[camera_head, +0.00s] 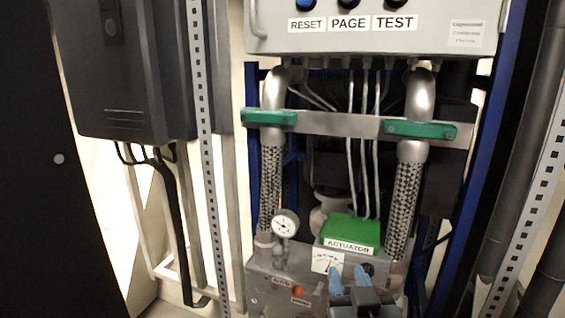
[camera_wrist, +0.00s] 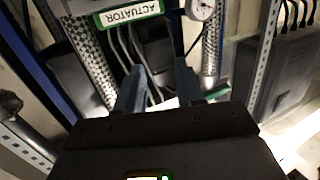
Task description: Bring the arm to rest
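My gripper (camera_head: 348,272) shows at the bottom of the head view, low in front of the grey valve housing. Its two blue fingers are apart, with nothing seen between them. The green ACTUATOR box (camera_head: 350,233) sits just beyond and above the fingers in the head view. Whether a finger touches the housing cannot be told. Most of my arm is out of view.
A panel (camera_head: 375,32) with RESET, PAGE and TEST knobs hangs above. Braided pipes (camera_head: 404,210) and a round gauge (camera_head: 285,223) stand close around the gripper. Perforated rack posts (camera_head: 205,150) and a dark wall box (camera_head: 122,70) are at left.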

